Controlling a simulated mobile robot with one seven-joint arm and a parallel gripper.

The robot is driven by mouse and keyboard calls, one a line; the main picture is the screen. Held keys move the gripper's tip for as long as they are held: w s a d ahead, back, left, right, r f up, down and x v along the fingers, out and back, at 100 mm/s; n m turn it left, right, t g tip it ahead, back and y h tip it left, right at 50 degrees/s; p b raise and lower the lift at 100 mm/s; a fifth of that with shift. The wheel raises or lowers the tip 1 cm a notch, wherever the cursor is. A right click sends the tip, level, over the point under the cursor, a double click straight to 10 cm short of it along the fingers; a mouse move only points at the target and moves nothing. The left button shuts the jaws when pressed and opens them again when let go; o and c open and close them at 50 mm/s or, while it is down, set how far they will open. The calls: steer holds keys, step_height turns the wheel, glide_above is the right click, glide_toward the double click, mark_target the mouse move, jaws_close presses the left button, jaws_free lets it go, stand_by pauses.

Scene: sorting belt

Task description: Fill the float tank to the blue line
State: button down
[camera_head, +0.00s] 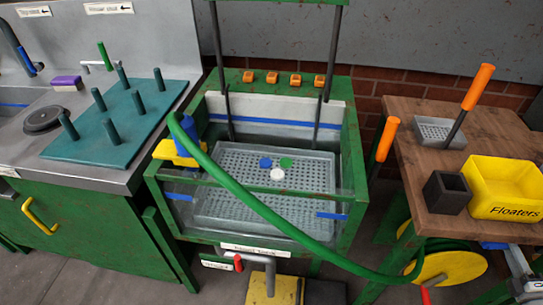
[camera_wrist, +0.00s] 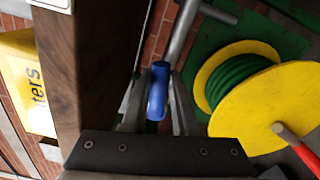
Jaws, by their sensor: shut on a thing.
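The float tank (camera_head: 348,185) is a green-framed tank with clear walls in the middle of the head view. Blue line marks (camera_head: 332,216) show on its walls. I cannot tell the water level inside. A green hose (camera_head: 245,198) runs from the yellow reel (camera_wrist: 285,95) at right across the tank front to a blue nozzle (camera_head: 187,130) in a yellow holder (camera_head: 168,152) on the tank's left rim. In the wrist view, my gripper (camera_wrist: 158,105) is shut on a blue valve handle (camera_wrist: 159,88) on a grey pipe (camera_wrist: 184,28), beside the reel.
A perforated tray (camera_head: 235,205) in the tank holds small blue, green and white pieces. A red-handled pipe (camera_head: 265,262) is below the tank. A wooden table (camera_head: 415,85) at right bears a yellow Floaters bin (camera_head: 500,180). A green-grey counter (camera_head: 135,180) stands left.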

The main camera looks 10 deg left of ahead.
steer(key=shift+a, duration=0.1)
steer(key=shift+a+r+n+p, duration=0.15)
steer(key=shift+r+n+p, duration=0.15)
steer(key=shift+n, duration=0.45)
steer(key=shift+a+r+n+p, duration=0.15)
steer(key=shift+r+n, duration=0.2)
steer(key=shift+n, duration=0.4)
steer(key=shift+a+r+n+p, duration=0.2)
steer(key=shift+r+n, duration=0.1)
steer(key=shift+n, duration=0.45)
steer(key=shift+a+r+n+p, duration=0.2)
steer(key=shift+r+n, duration=0.1)
steer(key=shift+n, duration=0.45)
steer(key=shift+s+a+r+n, duration=0.1)
steer(key=shift+a+r+n, duration=0.15)
steer(key=shift+n, duration=0.5)
steer(key=shift+a+r+n, duration=0.2)
steer(key=shift+a+n, duration=0.05)
steer(key=shift+n, duration=0.5)
